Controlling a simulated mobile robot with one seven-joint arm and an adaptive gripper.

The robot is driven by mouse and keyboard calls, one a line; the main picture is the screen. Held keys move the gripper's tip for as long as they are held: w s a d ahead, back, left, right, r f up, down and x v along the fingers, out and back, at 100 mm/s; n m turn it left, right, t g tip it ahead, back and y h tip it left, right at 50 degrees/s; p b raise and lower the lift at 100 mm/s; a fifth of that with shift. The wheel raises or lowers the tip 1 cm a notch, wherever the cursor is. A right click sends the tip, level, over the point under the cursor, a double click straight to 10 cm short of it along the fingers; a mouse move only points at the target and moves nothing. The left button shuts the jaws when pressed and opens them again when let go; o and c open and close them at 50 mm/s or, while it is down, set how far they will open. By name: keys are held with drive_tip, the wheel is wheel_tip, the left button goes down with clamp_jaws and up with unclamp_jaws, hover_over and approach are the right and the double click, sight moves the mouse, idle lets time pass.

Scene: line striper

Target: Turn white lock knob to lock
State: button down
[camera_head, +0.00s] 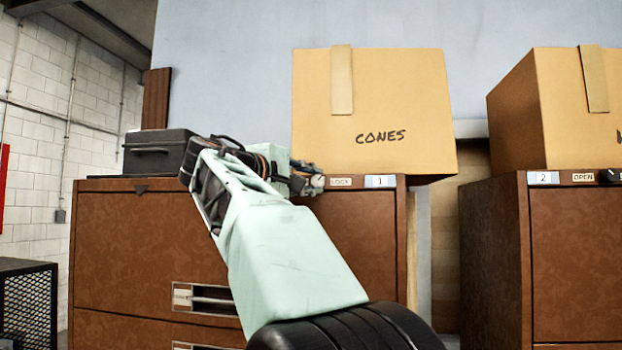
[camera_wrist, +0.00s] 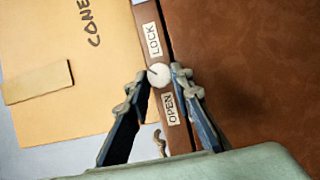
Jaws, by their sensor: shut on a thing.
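The white lock knob (camera_wrist: 159,75) sits on the brown top strip of cabinet 1, between the LOCK label (camera_wrist: 152,40) and the OPEN label (camera_wrist: 170,108). A short dark line shows on its face. My gripper (camera_wrist: 160,78) is shut on the knob, one fingertip on each side of it. In the head view my gripper (camera_head: 312,183) is at the top front edge of cabinet 1 (camera_head: 150,240), just left of the LOCK label (camera_head: 340,182). The knob is hidden there by my gripper.
A cardboard box marked CONES (camera_head: 400,100) stands on cabinet 1, close above my gripper. A black case (camera_head: 158,150) sits at the left. Cabinet 2 (camera_head: 575,260), with another box (camera_head: 550,110), stands to the right across a gap. A black mesh stand (camera_head: 28,300) is at lower left.

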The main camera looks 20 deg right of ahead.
idle(0.4)
drive_tip(key=c, duration=1.7)
unclamp_jaws()
drive_tip(key=v, duration=1.2)
